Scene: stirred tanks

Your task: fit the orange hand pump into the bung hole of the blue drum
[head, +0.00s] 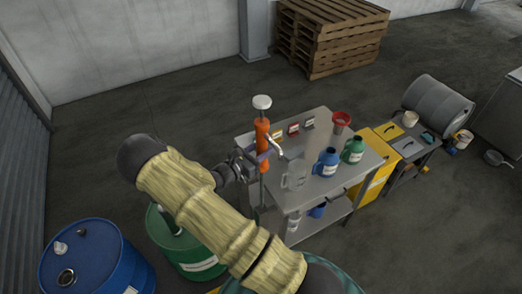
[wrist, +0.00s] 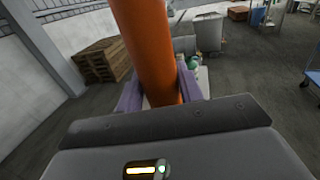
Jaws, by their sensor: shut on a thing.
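The orange hand pump (head: 262,136) is upright in my gripper (head: 258,160), with a white knob on top and a pale spout to its right. In the wrist view the orange pump body (wrist: 150,50) stands between the two purple fingers of my gripper (wrist: 160,92), which are shut on it. The pump is held in front of the steel table's left end; its lower end is hard to make out. The blue drum (head: 105,262) stands at the lower left, apart from the pump. Its dark bung hole (head: 66,277) shows open on the lid, near the front left.
A green drum (head: 190,250) stands between the blue drum and the table, partly behind my arm. The steel table (head: 345,180) carries jugs, a red funnel (head: 341,120) and a clear jug (head: 295,175). Yellow cabinets (head: 375,182) stand right of it. Pallets (head: 330,40) are stacked behind.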

